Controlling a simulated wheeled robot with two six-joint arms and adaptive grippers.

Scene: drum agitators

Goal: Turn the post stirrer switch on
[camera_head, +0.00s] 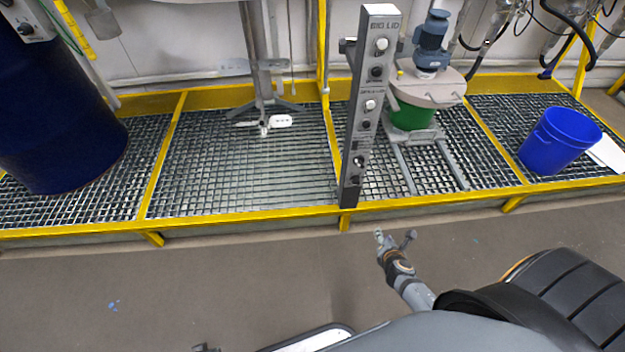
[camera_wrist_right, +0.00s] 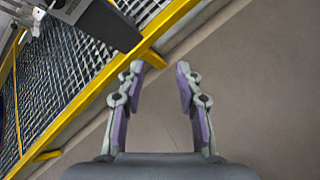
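A tall grey control post (camera_head: 352,150) stands at the platform's front edge, carrying several knobs and switches. Its top label reads "BIG LID"; the lower labels are too small to read, so I cannot tell which switch is the post stirrer's. My right gripper (camera_head: 395,237) is open and empty, below and right of the post. In the right wrist view its open fingers (camera_wrist_right: 160,72) point past the post's dark lower end (camera_wrist_right: 100,22). A small grey tip, perhaps my left gripper (camera_head: 205,347), shows at the bottom edge.
A yellow-framed grating platform (camera_head: 250,213) runs across behind my right gripper. On it stand a dark blue drum (camera_head: 55,110), a green drum with a motor (camera_head: 412,115) and a blue bucket (camera_head: 560,140). The floor (camera_head: 230,275) in front is clear.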

